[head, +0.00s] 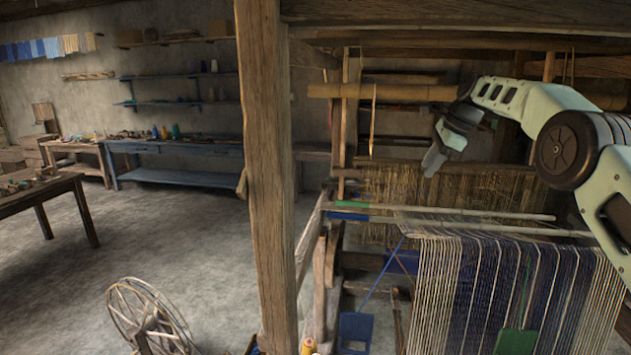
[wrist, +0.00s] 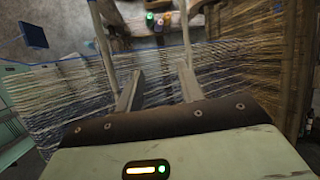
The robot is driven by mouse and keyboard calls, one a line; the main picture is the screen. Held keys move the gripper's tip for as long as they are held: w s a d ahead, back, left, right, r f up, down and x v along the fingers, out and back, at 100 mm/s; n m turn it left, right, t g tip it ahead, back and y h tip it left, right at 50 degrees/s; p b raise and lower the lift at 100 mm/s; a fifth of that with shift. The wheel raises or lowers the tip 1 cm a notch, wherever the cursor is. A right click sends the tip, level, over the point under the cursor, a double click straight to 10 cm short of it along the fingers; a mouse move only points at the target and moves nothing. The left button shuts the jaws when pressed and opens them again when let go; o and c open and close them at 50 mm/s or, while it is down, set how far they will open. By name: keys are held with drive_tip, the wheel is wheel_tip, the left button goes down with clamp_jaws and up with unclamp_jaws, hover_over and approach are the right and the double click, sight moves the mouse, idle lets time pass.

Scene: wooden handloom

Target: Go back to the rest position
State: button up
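The striped warp (head: 510,290) of blue, white and tan threads stretches across the loom below and right of my gripper. The warp (wrist: 75,95) also shows beneath the fingers in the wrist view, tilted. My gripper appears apart from the threads.
A thick wooden post (head: 265,180) stands left of the loom. A round horizontal beam (head: 385,91) and the brown heddles (head: 400,195) lie near my gripper. A spinning wheel (head: 145,315), a blue bench (head: 175,150) and a table (head: 45,190) stand left. The floor between them is clear.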

drive_tip(key=s+a+f+n+g+b, duration=0.1)
drive_tip(key=s+a+f+n+b, duration=0.25)
drive_tip(key=s+a+n, duration=0.6)
drive_tip(key=s+a+f+n+g+b, duration=0.25)
drive_tip(key=s+a+f+n, duration=0.25)
drive_tip(key=s+a, duration=0.85)
drive_tip(key=s+d+f+n+h+b, duration=0.1)
drive_tip(key=s+f+n, duration=0.3)
drive_tip(key=s, duration=0.6)
drive_tip(key=s+d+f+n+h+b, duration=0.1)
drive_tip(key=s+d+f+n+b, duration=0.1)
drive_tip(key=s, duration=0.9)
drive_tip(key=s+d+f+n+h+b, duration=0.1)
drive_tip(key=s+d+f+n+b, duration=0.1)
drive_tip(key=s+f+n, duration=0.4)
drive_tip(key=s+d+f, duration=0.1)
drive_tip(key=s, duration=0.4)
drive_tip(key=shift+s+d+f+n, duration=0.2)
drive_tip(key=shift+d+f+n, duration=0.05)
drive_tip(key=shift+f+n, duration=0.1)
drive_tip(key=shift+d+t, duration=0.1)
drive_tip(key=shift+t, duration=0.15)
